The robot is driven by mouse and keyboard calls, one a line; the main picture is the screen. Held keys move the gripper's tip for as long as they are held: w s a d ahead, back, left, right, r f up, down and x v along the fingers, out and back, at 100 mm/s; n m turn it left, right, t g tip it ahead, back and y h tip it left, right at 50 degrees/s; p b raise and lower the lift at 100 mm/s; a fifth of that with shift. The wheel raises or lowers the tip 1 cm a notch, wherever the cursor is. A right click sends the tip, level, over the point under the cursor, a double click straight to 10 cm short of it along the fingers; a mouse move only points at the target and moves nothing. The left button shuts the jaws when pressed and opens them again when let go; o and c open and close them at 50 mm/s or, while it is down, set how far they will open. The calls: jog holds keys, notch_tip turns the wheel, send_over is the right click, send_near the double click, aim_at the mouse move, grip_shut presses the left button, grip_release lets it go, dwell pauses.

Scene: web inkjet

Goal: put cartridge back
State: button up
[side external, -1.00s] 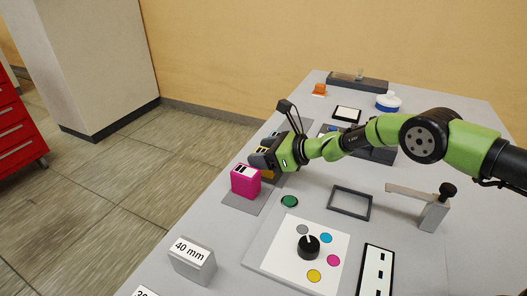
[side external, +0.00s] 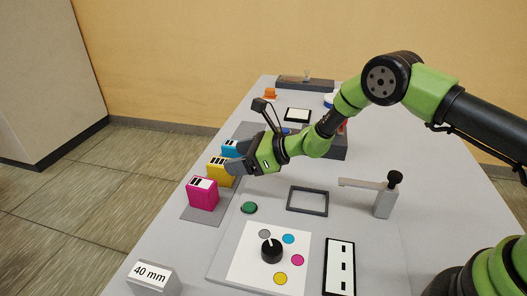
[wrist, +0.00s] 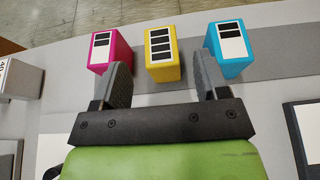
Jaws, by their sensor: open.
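A yellow cartridge (side external: 221,173) stands upright between a magenta cartridge (side external: 202,194) and a cyan cartridge (side external: 230,149) on a grey strip (side external: 200,214). My gripper (side external: 236,162) is open and empty at the yellow cartridge's right side, partly covering it in the side view. In the wrist view, the yellow cartridge (wrist: 162,54) shows ahead of my open gripper (wrist: 162,78), centred between the fingers, with a gap on each side. The magenta cartridge (wrist: 110,50) and the cyan cartridge (wrist: 228,50) stand outside the fingers, spaced apart from the yellow one.
A green button (side external: 249,207), a dark square frame (side external: 307,200) and a lever stand (side external: 384,203) are to the right. A panel with a black knob (side external: 271,250) and a 40 mm block (side external: 153,278) lie nearer the camera. The table's left edge runs beside the cartridges.

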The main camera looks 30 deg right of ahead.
jog(key=v, duration=0.6)
jog(key=s+a+r+n+g, duration=0.1)
jog(key=s+r+n+g, duration=0.2)
jog(key=s+r+n, duration=0.55)
jog(key=s+a+r+n+g, duration=0.15)
jog(key=s+r+n, duration=0.3)
jog(key=r, duration=0.65)
jog(key=s+d+r+n+t+h, duration=0.1)
jog(key=s+d+n+h, duration=0.2)
jog(key=s+d+n, duration=0.2)
jog(key=s+d+r+n+t+h, duration=0.1)
jog(key=s+d+n+h, duration=0.3)
jog(key=s, duration=0.8)
jog(key=shift+d+r+n+h, duration=0.3)
jog(key=shift+d+r+n, duration=0.2)
jog(key=shift+d, duration=0.3)
